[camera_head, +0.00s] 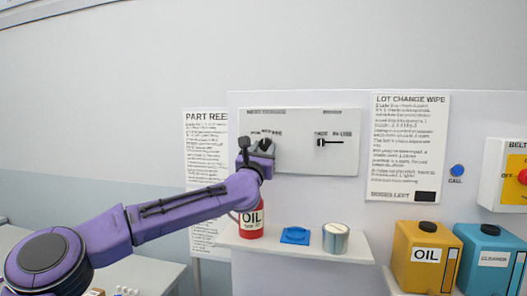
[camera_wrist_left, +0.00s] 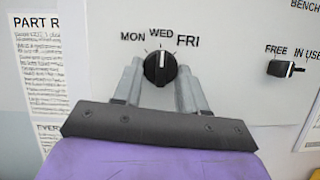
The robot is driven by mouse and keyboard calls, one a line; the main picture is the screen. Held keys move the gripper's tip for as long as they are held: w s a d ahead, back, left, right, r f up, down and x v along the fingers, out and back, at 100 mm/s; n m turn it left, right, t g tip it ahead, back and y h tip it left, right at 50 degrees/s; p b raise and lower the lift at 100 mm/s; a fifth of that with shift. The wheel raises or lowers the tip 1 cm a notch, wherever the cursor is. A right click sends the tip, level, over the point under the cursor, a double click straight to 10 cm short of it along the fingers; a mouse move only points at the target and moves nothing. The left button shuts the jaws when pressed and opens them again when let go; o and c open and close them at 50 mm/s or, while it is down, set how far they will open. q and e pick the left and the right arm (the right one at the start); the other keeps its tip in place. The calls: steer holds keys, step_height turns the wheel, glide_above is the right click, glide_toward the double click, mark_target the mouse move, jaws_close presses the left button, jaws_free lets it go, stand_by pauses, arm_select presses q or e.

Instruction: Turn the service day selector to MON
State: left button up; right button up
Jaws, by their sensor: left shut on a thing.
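The day selector is a round black knob (camera_wrist_left: 160,67) on a white panel (camera_head: 290,165), with MON, WED and FRI printed above it. Its white mark points up, about at WED. My left gripper (camera_head: 258,148) is at the left part of this panel, and its two grey fingers show in the left wrist view (camera_wrist_left: 158,88), one on each side of the knob. The fingers are shut on the knob. In the head view the gripper hides the knob. My right gripper is not in view.
A FREE / IN USE switch (camera_wrist_left: 282,68) sits right of the selector. Below, a shelf (camera_head: 300,250) carries a red OIL can (camera_head: 251,224), a blue item (camera_head: 295,235) and a tin (camera_head: 336,239). Yellow (camera_head: 425,256) and blue (camera_head: 485,260) containers stand at the right.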

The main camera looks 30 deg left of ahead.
arm_select(q)
steer(key=shift+f+n+b, duration=0.2)
steer(key=shift+n+b, duration=0.3)
steer(key=shift+b, duration=0.05)
steer(key=n+y+b, duration=0.2)
steer(key=n+b, duration=0.1)
steer(key=n+g+y+b, duration=0.1)
steer(key=n+b, duration=0.1)
steer(key=shift+d+f, duration=0.1)
steer(key=shift+d, duration=0.15)
steer(key=n+b, duration=0.1)
steer(key=n+g+y, duration=0.1)
steer(key=n, duration=0.1)
steer(key=shift+w+d+n+y+b, duration=0.1)
steer(key=shift+n+y+b, duration=0.2)
steer(key=shift+b, duration=0.05)
steer(key=shift+d+r+n+g+y+b, duration=0.1)
steer(key=shift+r+n+g+y+b, duration=0.15)
steer(key=shift+n, duration=0.55)
steer(key=shift+r+n+g+y+b, duration=0.1)
steer(key=shift+n+g+y+b, duration=0.2)
steer(key=shift+n, duration=0.5)
steer(key=shift+r, duration=0.1)
steer(key=o, duration=1.1)
steer(key=shift+c, duration=0.2)
